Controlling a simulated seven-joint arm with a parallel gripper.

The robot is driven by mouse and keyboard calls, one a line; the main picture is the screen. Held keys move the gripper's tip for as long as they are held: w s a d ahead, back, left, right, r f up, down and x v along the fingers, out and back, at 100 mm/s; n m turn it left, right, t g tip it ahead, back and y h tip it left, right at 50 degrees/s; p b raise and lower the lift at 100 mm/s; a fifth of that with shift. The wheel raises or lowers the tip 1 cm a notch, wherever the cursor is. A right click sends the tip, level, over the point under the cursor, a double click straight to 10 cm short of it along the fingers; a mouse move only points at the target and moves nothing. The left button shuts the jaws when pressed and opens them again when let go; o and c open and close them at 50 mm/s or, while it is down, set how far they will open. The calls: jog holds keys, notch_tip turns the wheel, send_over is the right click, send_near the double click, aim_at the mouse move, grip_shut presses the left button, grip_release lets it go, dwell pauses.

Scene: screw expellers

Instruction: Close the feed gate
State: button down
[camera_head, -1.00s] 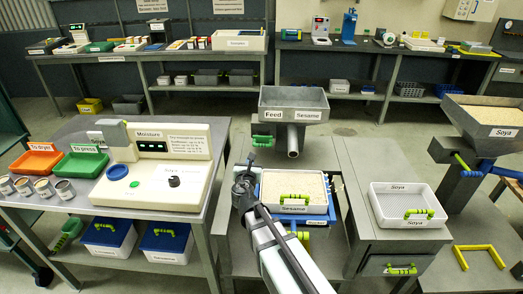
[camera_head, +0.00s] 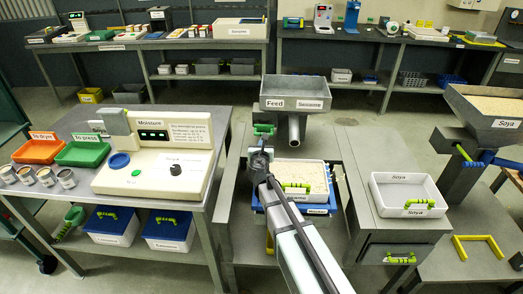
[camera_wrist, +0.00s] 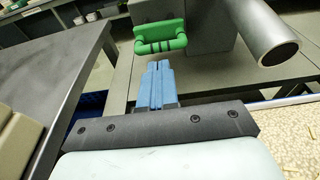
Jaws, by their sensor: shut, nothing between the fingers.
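The grey feed hopper (camera_head: 296,92), labelled Feed and Sesame, stands beyond my arm in the head view. A green handle (camera_head: 263,129), apparently the feed gate's, is on its lower left, left of the outlet pipe (camera_head: 294,128). In the wrist view the green handle (camera_wrist: 160,44) is straight ahead, with dark bands on its bar and the pipe (camera_wrist: 277,44) to its right. My gripper (camera_head: 260,149) is shut and empty. Its blue fingertips (camera_wrist: 158,66) point at the handle, with a small apparent gap. I cannot tell how far the gate is open.
A tray of pale seed (camera_head: 302,174) labelled Sesame sits below the pipe, right of my gripper. The moisture meter (camera_head: 160,157) stands on the left table. A white Soya bin (camera_head: 409,194) is at the right. The space around the handle's front looks clear.

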send_near(264, 128)
jog(key=w+f, duration=0.2)
jog(key=shift+r, duration=0.1)
jog(key=w, duration=0.4)
jog(key=shift+w+a, duration=0.1)
jog(key=shift+w, duration=0.3)
jog(key=shift+w+r, duration=0.1)
jog(key=shift+w, duration=0.35)
jog(key=shift+r, duration=0.1)
